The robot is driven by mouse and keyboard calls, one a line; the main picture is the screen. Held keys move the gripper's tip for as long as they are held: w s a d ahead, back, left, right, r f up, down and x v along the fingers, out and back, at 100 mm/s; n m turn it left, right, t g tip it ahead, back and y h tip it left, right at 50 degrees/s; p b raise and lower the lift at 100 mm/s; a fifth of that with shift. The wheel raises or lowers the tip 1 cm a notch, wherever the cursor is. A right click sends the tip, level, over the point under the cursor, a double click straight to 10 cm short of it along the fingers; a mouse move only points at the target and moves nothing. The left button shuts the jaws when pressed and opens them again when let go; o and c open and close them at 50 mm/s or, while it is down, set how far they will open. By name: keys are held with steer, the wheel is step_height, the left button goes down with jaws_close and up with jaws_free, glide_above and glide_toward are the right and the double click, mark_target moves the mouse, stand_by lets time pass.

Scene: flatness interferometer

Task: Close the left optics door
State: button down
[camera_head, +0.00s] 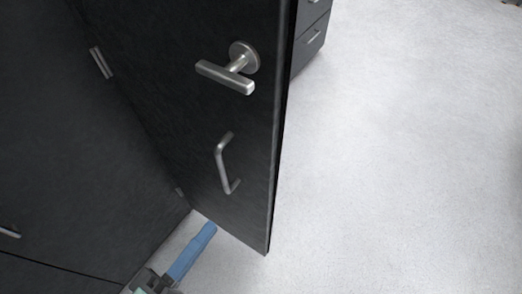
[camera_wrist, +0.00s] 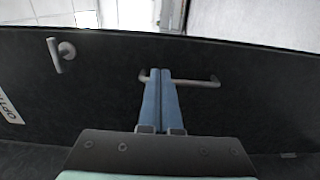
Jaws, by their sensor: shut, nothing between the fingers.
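The optics door (camera_head: 185,100) is a black panel standing open in the head view, and it also fills much of the wrist view (camera_wrist: 250,110). It carries a silver lever handle (camera_head: 228,78) and, below it, a silver bar pull (camera_head: 222,165). The wrist view shows the lever (camera_wrist: 55,55) at left and the bar pull (camera_wrist: 205,83) behind my fingertips. My gripper (camera_head: 211,228) has blue fingers held together, with nothing between them. The fingertips (camera_wrist: 160,73) overlap the pull in the wrist view; whether they touch it cannot be told.
Black cabinet fronts (camera_head: 60,150) fill the left of the head view, with a small handle (camera_head: 9,232) at the left edge. Black drawers (camera_head: 311,42) stand beyond the door. Pale floor (camera_head: 400,150) lies clear to the right.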

mark_target(262, 160)
steer(key=p+x, duration=0.1)
steer(key=x, duration=1.2)
steer(key=shift+w+d, duration=0.3)
